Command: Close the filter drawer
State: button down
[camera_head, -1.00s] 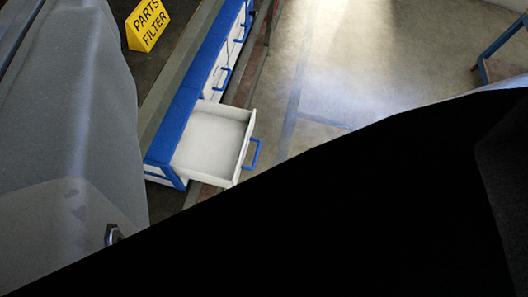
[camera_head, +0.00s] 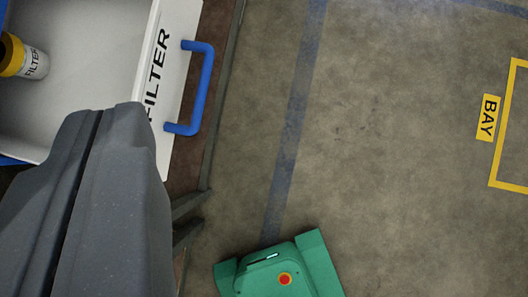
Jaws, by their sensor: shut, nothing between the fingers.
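The filter drawer (camera_head: 85,60) is pulled open at the upper left. It is a white tray, and its front panel (camera_head: 165,75) carries the black word FILTER and a blue bar handle (camera_head: 203,90). A white filter canister (camera_head: 35,63) with a yellow cap lies inside the drawer at the left. My gripper (camera_head: 108,115) is grey and shut, with nothing in it. It enters from the lower left, and its tips overlap the drawer's lower front corner in the picture. I cannot tell whether it touches the drawer. It is apart from the handle.
The concrete floor (camera_head: 370,130) to the right of the drawer is open, with a blue painted line (camera_head: 292,130) across it. A yellow BAY sign (camera_head: 487,118) and a yellow floor outline (camera_head: 507,130) are at the far right.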

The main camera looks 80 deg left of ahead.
jog(key=s+d+f+m+g+b, duration=0.1)
jog(key=d+f, duration=0.1)
jog(key=f, duration=0.5)
jog(key=s+d+f+m, duration=0.1)
jog(key=d+f, duration=0.2)
jog(key=f, duration=0.5)
jog(key=w+a+f+b, duration=0.2)
jog(key=w+a+f, duration=0.3)
jog(key=w, duration=0.3)
jog(key=shift+f+y, duration=0.4)
jog(key=shift+f, duration=0.25)
